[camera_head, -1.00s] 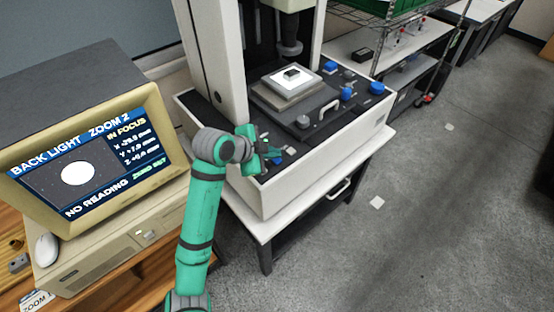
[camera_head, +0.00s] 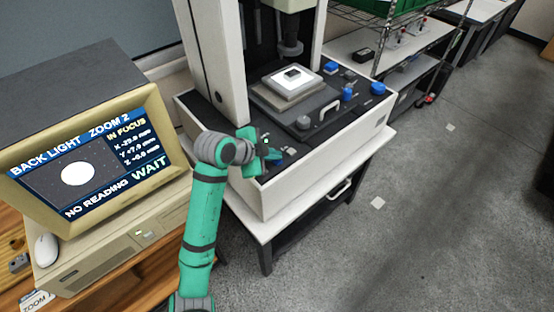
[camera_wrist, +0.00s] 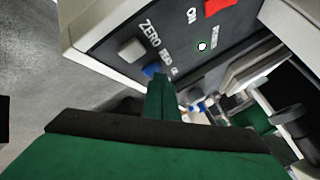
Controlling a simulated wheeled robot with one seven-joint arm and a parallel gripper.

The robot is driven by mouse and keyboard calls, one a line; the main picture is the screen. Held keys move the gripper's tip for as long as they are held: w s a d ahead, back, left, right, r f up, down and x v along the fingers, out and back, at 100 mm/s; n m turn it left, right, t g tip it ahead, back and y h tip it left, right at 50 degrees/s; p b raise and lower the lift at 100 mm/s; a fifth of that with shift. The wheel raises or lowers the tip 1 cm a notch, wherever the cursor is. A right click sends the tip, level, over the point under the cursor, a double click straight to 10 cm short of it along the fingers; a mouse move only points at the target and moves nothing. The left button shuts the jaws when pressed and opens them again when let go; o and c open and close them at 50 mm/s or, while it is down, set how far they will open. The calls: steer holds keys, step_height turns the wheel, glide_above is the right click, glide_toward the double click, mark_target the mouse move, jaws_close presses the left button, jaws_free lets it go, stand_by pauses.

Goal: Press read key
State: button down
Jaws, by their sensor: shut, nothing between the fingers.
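The read key is a blue key (camera_wrist: 152,70) on the dark control panel in the wrist view, with a partly hidden label beside it. The pale grey zero key (camera_wrist: 132,48) sits beside it, next to the word ZERO. My green gripper (camera_wrist: 163,82) is shut and empty, its tip right beside the blue key; I cannot tell whether they touch. In the head view my gripper (camera_head: 270,153) is low over the machine's front left panel and hides part of the keys. The monitor (camera_head: 80,170) reads BACK LIGHT, ZOOM 2, IN FOCUS, NO READING and WAIT.
A red switch (camera_wrist: 217,8) marked ON is further along the panel.

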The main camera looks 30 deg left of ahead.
mark_target(274, 162)
steer(key=shift+a, duration=0.1)
steer(key=shift+d+f, duration=0.15)
steer(key=shift+d, duration=0.05)
steer(key=shift+s, duration=0.1)
steer(key=shift+a+r, duration=0.1)
steer(key=shift+r, duration=0.7)
steer(key=shift+r, duration=0.1)
steer(key=shift+r, duration=1.25)
steer(key=shift+a+r, duration=0.1)
steer(key=shift+r, duration=0.65)
steer(key=shift+d+r, duration=0.2)
steer(key=shift+r, duration=0.2)
